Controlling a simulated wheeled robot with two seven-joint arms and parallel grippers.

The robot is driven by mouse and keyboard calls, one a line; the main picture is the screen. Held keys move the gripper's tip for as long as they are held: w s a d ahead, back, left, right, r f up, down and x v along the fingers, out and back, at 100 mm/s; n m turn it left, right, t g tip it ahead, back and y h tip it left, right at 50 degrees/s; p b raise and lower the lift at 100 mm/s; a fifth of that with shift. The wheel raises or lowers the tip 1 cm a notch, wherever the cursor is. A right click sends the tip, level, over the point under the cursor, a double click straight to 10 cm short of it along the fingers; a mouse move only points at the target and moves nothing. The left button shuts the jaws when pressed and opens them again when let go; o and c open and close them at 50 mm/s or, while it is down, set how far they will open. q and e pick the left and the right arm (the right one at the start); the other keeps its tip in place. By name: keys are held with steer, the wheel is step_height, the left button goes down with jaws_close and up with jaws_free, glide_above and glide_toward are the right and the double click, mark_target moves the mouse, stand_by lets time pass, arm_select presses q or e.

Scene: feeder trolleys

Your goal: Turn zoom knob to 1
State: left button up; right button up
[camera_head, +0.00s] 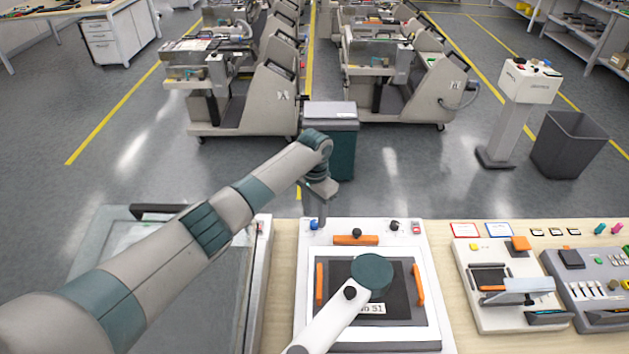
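A white panel device (431,298) stands on the bench in the lower middle. A small blue knob (314,225) sits at its top left corner and a black knob (394,226) at its top right. Which of them is the zoom knob I cannot read. My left arm reaches in from the left, and my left gripper (321,213) points down at the blue knob, at or just above it. Contact and the finger gap are too small to tell. My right gripper is not in view.
A white arm with a dark green round head (372,271) hangs over the device's dark centre. Orange handles (356,240) edge that centre. A second white device (509,316) stands to the right. A teal bin (341,150) and feeder trolleys (254,100) stand beyond the bench.

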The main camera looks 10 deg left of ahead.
mark_target(315, 222)
arm_select(q)
step_height(315, 222, up, 15)
steer(key=b, duration=0.4)
stand_by(0.4)
